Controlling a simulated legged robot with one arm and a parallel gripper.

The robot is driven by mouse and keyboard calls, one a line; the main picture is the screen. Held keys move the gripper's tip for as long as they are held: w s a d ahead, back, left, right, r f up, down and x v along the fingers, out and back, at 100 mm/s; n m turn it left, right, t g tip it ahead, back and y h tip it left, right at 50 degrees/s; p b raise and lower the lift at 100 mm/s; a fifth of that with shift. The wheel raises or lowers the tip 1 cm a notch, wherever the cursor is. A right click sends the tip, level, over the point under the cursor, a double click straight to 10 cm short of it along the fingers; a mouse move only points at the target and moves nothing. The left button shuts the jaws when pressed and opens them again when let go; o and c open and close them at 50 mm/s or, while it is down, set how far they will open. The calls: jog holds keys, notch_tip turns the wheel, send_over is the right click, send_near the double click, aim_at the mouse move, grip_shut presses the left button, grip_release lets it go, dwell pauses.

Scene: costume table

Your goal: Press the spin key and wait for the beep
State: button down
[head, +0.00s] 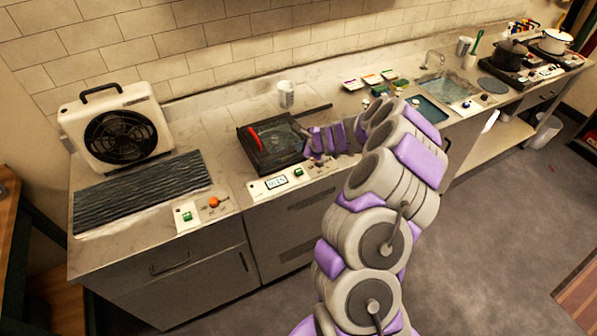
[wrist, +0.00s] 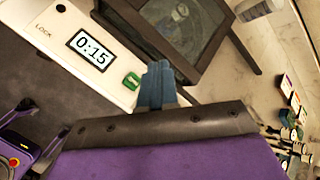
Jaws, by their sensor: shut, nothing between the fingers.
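The white control panel (head: 257,189) sits on the counter's front edge, below a dark box with a clear top (head: 270,148). Its display (wrist: 91,53) reads 0:15, and the word LOCK is printed near it in the wrist view. A green key (wrist: 132,81) is beside the display; it also shows in the head view (head: 298,172). My gripper (wrist: 159,72) is shut and empty, its blue fingertips just right of the green key in the wrist view. I cannot tell whether they touch the panel. In the head view, my gripper (head: 307,155) is over the box's front right corner.
A box fan (head: 118,132) and a dark ridged mat (head: 143,190) are at the left. A second panel with an orange knob (head: 214,202) lies nearer the front. A cup (head: 286,94) stands behind the box. A sink (head: 447,88) and pots (head: 509,53) are further right.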

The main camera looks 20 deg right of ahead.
aim_at(300, 172)
jog(key=f+b, duration=0.2)
jog(key=a+f+b, duration=0.1)
jog(key=f+b, duration=0.1)
jog(key=shift+a+f, duration=0.2)
jog(key=f+b, duration=0.1)
jog(key=f, duration=0.1)
jog(key=d+f+b, duration=0.1)
jog(key=f+b, duration=0.1)
jog(key=shift+d+f+b, duration=0.2)
jog(key=shift+d+b, duration=0.05)
jog(key=shift+b, duration=0.05)
jog(key=shift+a+r, duration=0.1)
jog(key=shift+a, duration=0.5)
jog(key=shift+d, duration=0.25)
